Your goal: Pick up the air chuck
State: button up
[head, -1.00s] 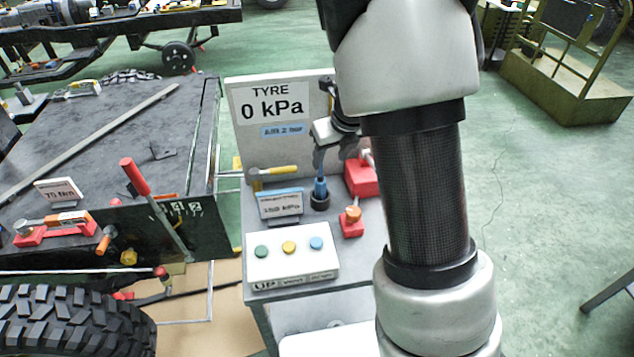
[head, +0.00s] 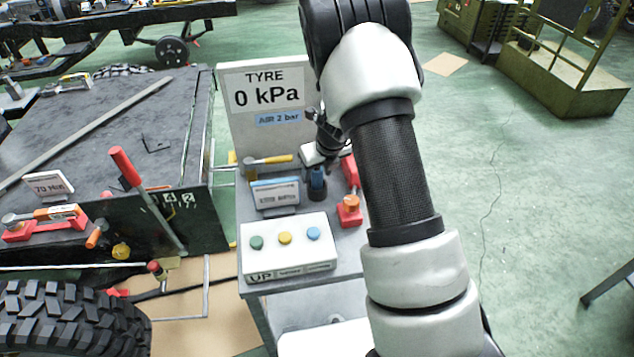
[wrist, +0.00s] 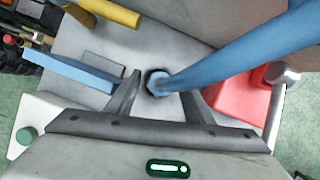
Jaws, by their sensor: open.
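The air chuck (head: 317,176) is a blue piece standing upright in a dark round holder on the grey cart top, in front of the tyre sign. In the wrist view, the blue chuck (wrist: 157,86) shows between the two fingers, with a thick blue length running from it to the upper right. My gripper (wrist: 160,92) is open, its fingers on either side of the chuck with gaps showing. In the head view, my gripper (head: 321,163) is low over the chuck and partly hides it. I cannot tell whether a finger touches it.
A red block (wrist: 238,95) stands right of the chuck. A yellow-handled hammer (head: 268,160) and a small sign (head: 275,196) are to the left. A white button box (head: 289,247) is in front, and the tyre sign (head: 264,95) is behind.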

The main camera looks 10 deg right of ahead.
jog(key=shift+w+f, duration=0.2)
jog(key=shift+f, duration=0.25)
jog(key=shift+r, duration=0.1)
grip_shut()
